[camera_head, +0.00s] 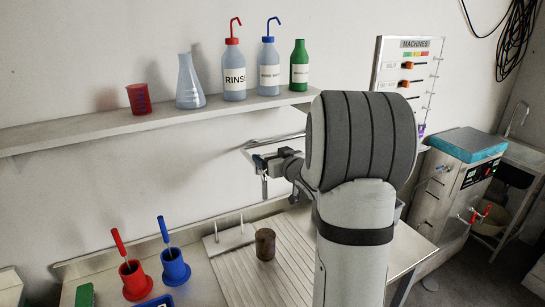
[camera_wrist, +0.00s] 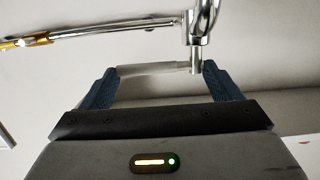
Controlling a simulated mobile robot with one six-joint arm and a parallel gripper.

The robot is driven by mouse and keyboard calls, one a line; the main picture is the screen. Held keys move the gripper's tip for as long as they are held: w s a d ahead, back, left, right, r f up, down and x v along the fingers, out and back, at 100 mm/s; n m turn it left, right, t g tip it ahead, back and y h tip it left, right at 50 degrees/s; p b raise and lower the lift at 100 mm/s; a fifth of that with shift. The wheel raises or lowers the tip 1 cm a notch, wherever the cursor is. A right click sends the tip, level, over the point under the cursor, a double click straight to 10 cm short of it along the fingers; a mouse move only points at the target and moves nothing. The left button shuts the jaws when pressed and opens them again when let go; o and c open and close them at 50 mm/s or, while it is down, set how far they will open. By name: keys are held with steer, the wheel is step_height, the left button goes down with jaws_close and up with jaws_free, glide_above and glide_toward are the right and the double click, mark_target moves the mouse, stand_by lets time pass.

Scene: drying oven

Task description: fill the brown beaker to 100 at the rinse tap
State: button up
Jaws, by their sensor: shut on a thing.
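The brown beaker (camera_head: 265,244) stands upright on the ribbed draining board (camera_head: 292,262). In the head view it is below the rinse tap's spout (camera_head: 264,188); its fill level and any water stream cannot be made out. My gripper (camera_head: 262,163) is up at the wall tap, well above the beaker. In the wrist view the blue fingers of my gripper (camera_wrist: 160,78) are shut on a pale grey bar, apparently the tap's lever (camera_wrist: 155,69). The chrome tap body (camera_wrist: 198,28) is just beyond the right finger. The beaker is out of the wrist view.
A shelf (camera_head: 90,133) above holds a red beaker (camera_head: 139,98), a flask (camera_head: 189,82) and several bottles. A red pot (camera_head: 135,281) and a blue pot (camera_head: 175,266) stand left of the draining board. White pegs (camera_head: 229,238) stand close behind the beaker.

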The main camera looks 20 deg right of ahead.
steer(key=shift+s+a+m+h+b, duration=0.2)
steer(key=shift+m+h+b, duration=0.55)
steer(key=shift+b, duration=1)
steer(key=shift+s+a+m+h+b, duration=0.15)
steer(key=shift+m+h+b, duration=0.3)
steer(key=shift+h+b, duration=0.9)
steer(key=shift+s+r+m+h+b, duration=0.15)
steer(key=shift+m+h+b, duration=0.2)
steer(key=shift+b, duration=3.1)
steer(key=shift+f+g, duration=0.3)
steer(key=shift+f, duration=0.15)
stand_by(1.0)
